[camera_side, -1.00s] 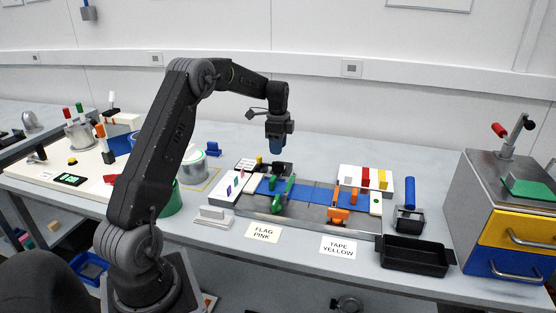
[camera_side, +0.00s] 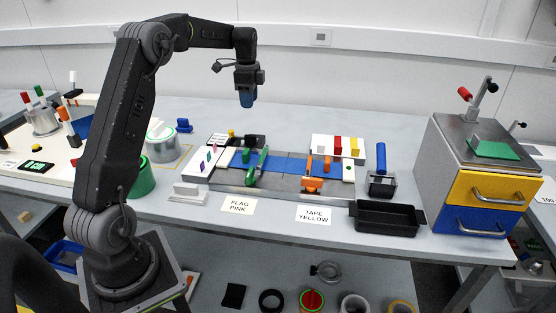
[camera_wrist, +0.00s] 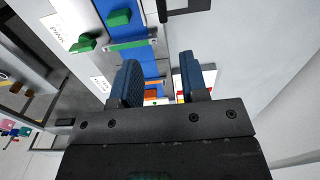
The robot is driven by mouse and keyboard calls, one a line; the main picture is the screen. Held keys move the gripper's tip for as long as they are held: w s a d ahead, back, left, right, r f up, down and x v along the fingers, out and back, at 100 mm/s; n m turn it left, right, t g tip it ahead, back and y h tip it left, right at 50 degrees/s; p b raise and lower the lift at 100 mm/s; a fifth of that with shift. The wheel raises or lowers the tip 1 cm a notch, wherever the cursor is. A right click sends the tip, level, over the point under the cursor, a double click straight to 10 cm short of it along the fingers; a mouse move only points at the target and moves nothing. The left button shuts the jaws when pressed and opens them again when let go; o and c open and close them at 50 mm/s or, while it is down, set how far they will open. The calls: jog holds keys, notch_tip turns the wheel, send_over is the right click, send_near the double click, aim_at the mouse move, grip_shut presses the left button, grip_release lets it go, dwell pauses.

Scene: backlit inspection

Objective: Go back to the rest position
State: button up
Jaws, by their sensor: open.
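My gripper (camera_side: 247,97) hangs above the back of the bench, clear of everything, with its blue fingers pointing down. In the wrist view my gripper (camera_wrist: 163,85) shows two blue fingers apart with nothing between them. Below and in front of it is the blue inspection strip (camera_side: 285,165), with a green clamp-like piece (camera_side: 258,166) on its left and an orange one (camera_side: 313,178) on its right. The strip also shows in the wrist view (camera_wrist: 140,68).
Cards reading "FLAG PINK" (camera_side: 238,205) and "TAPE YELLOW" (camera_side: 315,215) lie at the front edge. A black tray (camera_side: 387,218) and a drawer cabinet (camera_side: 440,165) stand at right. A white block holder (camera_side: 322,146) is behind the strip. Air around my gripper is free.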

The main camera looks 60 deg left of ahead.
jog(key=s+d+r+n+t, duration=0.1)
jog(key=s+d+r, duration=0.2)
jog(key=d, duration=0.4)
jog(key=s+d+r+n+t+y, duration=0.1)
jog(key=s+d+r+n, duration=0.15)
jog(key=d, duration=0.45)
jog(key=s+d+r+n+t, duration=0.1)
jog(key=s+d+r, duration=0.25)
jog(key=d, duration=0.35)
jog(key=s+d+f+n+t, duration=0.1)
jog(key=s+d+f+n, duration=0.1)
jog(key=s+d, duration=0.3)
jog(key=s+d+f+n+t+h, duration=0.1)
jog(key=s+d+n, duration=0.1)
jog(key=s+d, duration=0.4)
jog(key=s, duration=0.4)
jog(key=shift+s+d+f+t, duration=0.2)
jog(key=shift+s+f+t, duration=0.1)
jog(key=shift+s+f, duration=0.1)
